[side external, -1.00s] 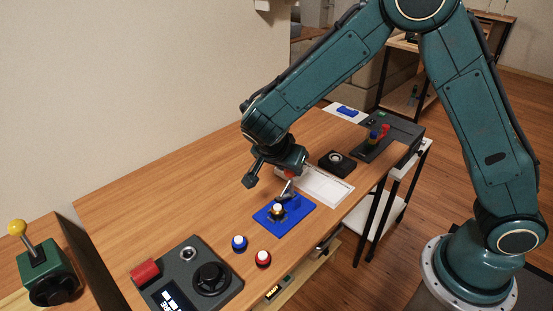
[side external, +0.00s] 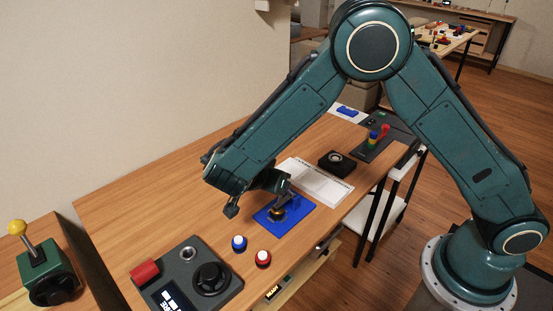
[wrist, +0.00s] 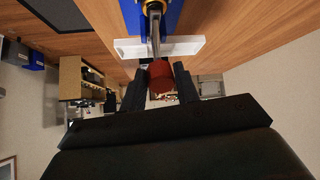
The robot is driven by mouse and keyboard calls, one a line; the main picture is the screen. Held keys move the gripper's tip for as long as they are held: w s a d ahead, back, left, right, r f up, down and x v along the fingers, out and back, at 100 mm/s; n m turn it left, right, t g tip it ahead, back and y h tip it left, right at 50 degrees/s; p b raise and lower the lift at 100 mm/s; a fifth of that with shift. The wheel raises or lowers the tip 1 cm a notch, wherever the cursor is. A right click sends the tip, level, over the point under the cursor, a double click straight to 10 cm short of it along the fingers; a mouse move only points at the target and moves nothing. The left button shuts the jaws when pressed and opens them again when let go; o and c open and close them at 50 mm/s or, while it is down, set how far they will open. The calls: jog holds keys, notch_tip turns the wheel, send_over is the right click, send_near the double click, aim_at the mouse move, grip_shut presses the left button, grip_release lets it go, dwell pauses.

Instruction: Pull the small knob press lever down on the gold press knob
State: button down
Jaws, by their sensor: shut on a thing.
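The gold press knob (side external: 276,214) stands on a blue base plate (side external: 299,220) near the front of the desk. In the wrist view, part of a gold ring (wrist: 153,7) shows at the top edge. A metal press lever (wrist: 155,36) runs from the knob to a red handle (wrist: 162,76). My gripper (wrist: 160,84) is shut on the red handle, one dark finger on each side. In the side view my gripper (side external: 283,198) is low over the blue plate and hides most of the lever and the knob's top. I cannot tell whether the lever touches the knob.
A blue button (side external: 239,243) and a red button (side external: 263,258) stand in front left of the plate. A dark control panel (side external: 185,276) lies farther left. The desk's back left is clear.

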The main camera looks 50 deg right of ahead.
jog(key=shift+a+f, duration=0.2)
jog(key=c, duration=1.1)
grip_release()
jog(key=shift+o, duration=0.2)
jog(key=shift+d+r, duration=0.1)
jog(key=v, duration=1.3)
jog(key=shift+a+r, duration=0.3)
jog(key=shift+d, duration=0.1)
